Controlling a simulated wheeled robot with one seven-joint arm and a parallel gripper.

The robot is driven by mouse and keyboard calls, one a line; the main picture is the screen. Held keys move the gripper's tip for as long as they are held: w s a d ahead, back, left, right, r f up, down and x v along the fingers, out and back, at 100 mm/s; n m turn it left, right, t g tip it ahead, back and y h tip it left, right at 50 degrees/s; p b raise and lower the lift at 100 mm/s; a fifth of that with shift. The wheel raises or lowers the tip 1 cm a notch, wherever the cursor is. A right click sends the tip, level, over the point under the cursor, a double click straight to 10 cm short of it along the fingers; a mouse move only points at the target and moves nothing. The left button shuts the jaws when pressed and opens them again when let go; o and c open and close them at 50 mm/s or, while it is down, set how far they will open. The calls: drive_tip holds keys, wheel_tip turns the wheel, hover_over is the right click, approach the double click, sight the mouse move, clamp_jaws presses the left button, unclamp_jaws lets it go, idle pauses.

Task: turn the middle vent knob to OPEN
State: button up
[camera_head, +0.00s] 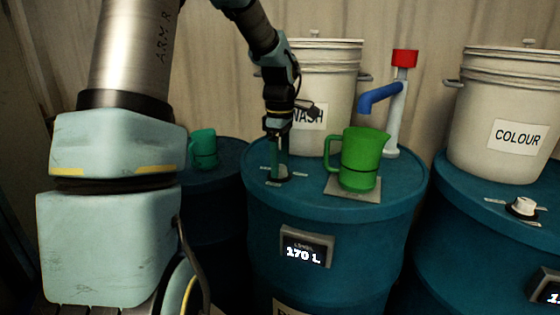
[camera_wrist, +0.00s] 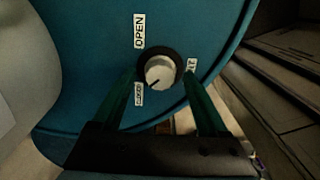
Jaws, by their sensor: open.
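The middle vent knob (camera_wrist: 159,71) is white on a dark round base, on top of the blue middle drum (camera_head: 335,215). In the wrist view its dark pointer mark faces lower left, toward the CLOSED label (camera_wrist: 139,95). The OPEN label (camera_wrist: 139,30) is at upper left of the knob. A third label (camera_wrist: 190,66) at right is partly hidden by a finger. My gripper (camera_wrist: 158,76) is open, with one green finger on each side of the knob; I cannot tell whether they touch it. In the head view my gripper (camera_head: 279,174) points down, mostly hiding the knob.
A green jug (camera_head: 362,160) stands on a plate close right of my gripper. A white WASH bucket (camera_head: 335,75) and a blue-and-white pipe with red cap (camera_head: 404,58) stand behind. The right drum has another knob (camera_head: 522,206) and a COLOUR bucket (camera_head: 500,105). A green mug (camera_head: 204,149) is at left.

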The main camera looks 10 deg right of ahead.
drive_tip(key=shift+f, duration=0.35)
drive_tip(key=shift+c, duration=0.4)
clamp_jaws()
